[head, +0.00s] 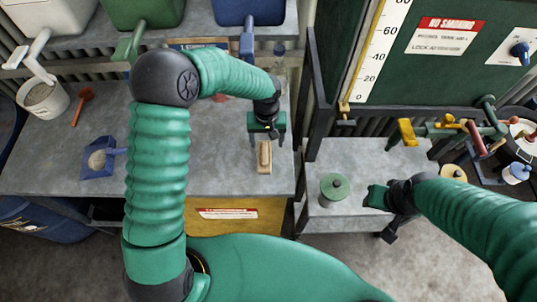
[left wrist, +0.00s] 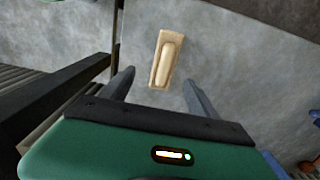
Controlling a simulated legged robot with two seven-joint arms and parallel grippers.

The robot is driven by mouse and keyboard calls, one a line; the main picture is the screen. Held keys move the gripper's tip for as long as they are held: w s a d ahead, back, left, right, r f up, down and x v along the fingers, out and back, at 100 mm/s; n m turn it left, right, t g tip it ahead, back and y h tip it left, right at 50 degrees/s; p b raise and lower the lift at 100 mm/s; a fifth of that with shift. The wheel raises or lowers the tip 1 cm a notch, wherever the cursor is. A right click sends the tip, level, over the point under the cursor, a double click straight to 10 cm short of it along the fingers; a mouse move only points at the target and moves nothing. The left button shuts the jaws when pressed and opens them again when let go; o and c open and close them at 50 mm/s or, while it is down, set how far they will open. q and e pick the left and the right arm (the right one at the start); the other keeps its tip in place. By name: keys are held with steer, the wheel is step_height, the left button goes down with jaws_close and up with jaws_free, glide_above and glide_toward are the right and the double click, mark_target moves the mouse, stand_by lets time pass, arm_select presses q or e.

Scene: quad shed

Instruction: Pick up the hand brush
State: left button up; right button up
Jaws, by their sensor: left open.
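The hand brush (head: 264,158), a small tan block with a raised long grip, lies on the grey bench (head: 215,170) near its right front edge. My left gripper (head: 267,138) is just above and behind the brush, open and empty. In the left wrist view the brush (left wrist: 164,60) lies ahead of the two spread fingers, roughly between their lines and apart from both. My right gripper (head: 378,197) is over the lower table at the right, beside a green lidded canister (head: 335,187); its finger opening is not clear.
A blue dustpan (head: 103,158), a red-handled tool (head: 82,100) and a white bucket (head: 44,99) are on the bench's left part. A dark post (head: 312,100) stands right of the brush. Tools and valves crowd the far right. The bench around the brush is clear.

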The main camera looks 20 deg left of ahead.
mark_target(264, 152)
arm_select(q)
steer(key=f, duration=0.2)
steer(key=f+p, duration=0.1)
steer(key=f, duration=0.2)
steer(key=f+p, duration=0.1)
steer(key=f, duration=0.1)
steer(key=shift+s+a+f, duration=0.35)
steer(key=shift+a, duration=0.05)
steer(key=shift+f, duration=0.15)
jaws_close()
